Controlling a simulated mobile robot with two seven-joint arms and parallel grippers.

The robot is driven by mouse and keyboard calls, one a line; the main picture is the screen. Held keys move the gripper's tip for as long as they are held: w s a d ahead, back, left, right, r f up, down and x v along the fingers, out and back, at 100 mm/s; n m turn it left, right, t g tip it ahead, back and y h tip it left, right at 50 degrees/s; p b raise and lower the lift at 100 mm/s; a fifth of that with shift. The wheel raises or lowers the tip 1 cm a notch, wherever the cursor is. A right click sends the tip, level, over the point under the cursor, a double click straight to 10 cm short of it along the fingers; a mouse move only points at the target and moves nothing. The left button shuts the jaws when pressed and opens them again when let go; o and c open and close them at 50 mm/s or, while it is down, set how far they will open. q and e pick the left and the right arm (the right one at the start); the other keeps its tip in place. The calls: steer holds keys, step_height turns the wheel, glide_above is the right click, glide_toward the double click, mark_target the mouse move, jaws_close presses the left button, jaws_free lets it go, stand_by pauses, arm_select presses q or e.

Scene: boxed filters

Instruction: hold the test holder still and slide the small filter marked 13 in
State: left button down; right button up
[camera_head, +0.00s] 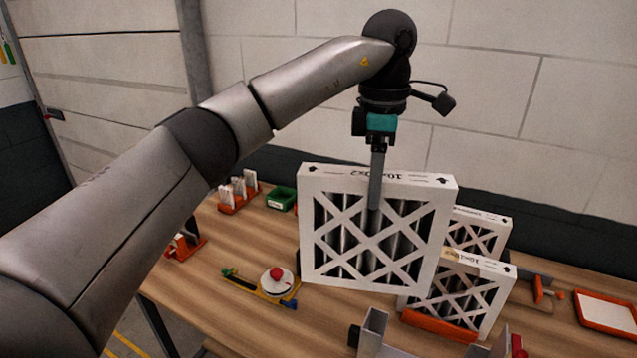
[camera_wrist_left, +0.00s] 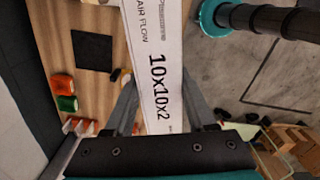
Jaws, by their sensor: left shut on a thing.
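My left gripper (camera_head: 376,200) is shut on a white-framed pleated filter (camera_head: 331,271) and holds it upright above the table; one finger lies down its front face. In the left wrist view the fingers (camera_wrist_left: 160,105) clasp the filter's edge (camera_wrist_left: 154,50), printed "10x10x2" and "AIR FLOW". I cannot read a 13 on it.
Two similar filters stand behind and to the right; the nearer one (camera_head: 498,279) is in an orange stand (camera_head: 439,325). A yellow device with a red knob (camera_head: 275,274), a green bin (camera_head: 281,198) and an orange-edged tray (camera_head: 608,313) are on the wooden table (camera_head: 222,309).

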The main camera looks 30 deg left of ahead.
arm_select(q)
steer(key=d+r+m, duration=0.2)
steer(key=d+m, duration=0.1)
steer(key=d, duration=1.1)
steer(key=f, duration=0.3)
steer(key=shift+w+d+f, duration=0.2)
steer(key=shift+w+f, duration=0.1)
steer(key=shift+f, duration=0.05)
